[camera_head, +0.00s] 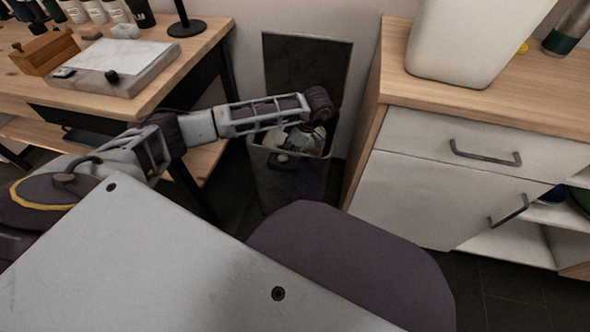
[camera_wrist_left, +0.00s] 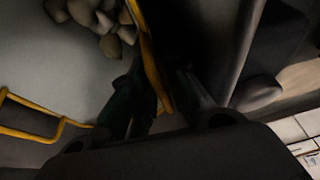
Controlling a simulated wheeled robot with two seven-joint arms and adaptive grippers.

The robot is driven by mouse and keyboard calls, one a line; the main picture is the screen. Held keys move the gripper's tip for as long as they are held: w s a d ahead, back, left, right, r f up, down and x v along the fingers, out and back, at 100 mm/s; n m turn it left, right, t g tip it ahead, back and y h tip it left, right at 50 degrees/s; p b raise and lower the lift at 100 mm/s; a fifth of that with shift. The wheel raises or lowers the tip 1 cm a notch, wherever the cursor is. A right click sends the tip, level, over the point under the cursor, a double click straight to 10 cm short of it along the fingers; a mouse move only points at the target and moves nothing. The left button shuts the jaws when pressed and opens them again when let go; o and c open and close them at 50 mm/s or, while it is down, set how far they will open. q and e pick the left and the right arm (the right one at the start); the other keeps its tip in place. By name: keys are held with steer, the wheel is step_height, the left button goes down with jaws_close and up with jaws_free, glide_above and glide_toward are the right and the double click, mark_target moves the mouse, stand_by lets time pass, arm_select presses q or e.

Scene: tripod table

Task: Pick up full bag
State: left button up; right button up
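The full bag (camera_head: 300,138) sits in a tall grey bin (camera_head: 262,180) by the wall, with pale crumpled contents at its mouth. My left arm reaches over the bin in the head view, and its gripper is mostly hidden behind the wrist. In the left wrist view, the pale bag inside (camera_wrist_left: 60,80) has brownish lumps and yellow bands. My left gripper (camera_wrist_left: 160,80) has its dark fingers apart there, with a yellow strap (camera_wrist_left: 153,62) running between them. The picture is dark, and I cannot tell whether either finger touches the strap. My right gripper is out of view.
A wooden table (camera_head: 190,65) with a grey slab stands left of the bin. A white cabinet (camera_head: 440,185) with a wooden top stands close on the right. The bin's raised lid (camera_head: 305,70) leans near the wall behind.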

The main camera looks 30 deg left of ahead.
arm_select(q)
steer(key=shift+s+a+f, duration=0.1)
steer(key=shift+a+f, duration=0.1)
steer(key=shift+f, duration=0.2)
steer(key=shift+c, duration=0.4)
jaws_close()
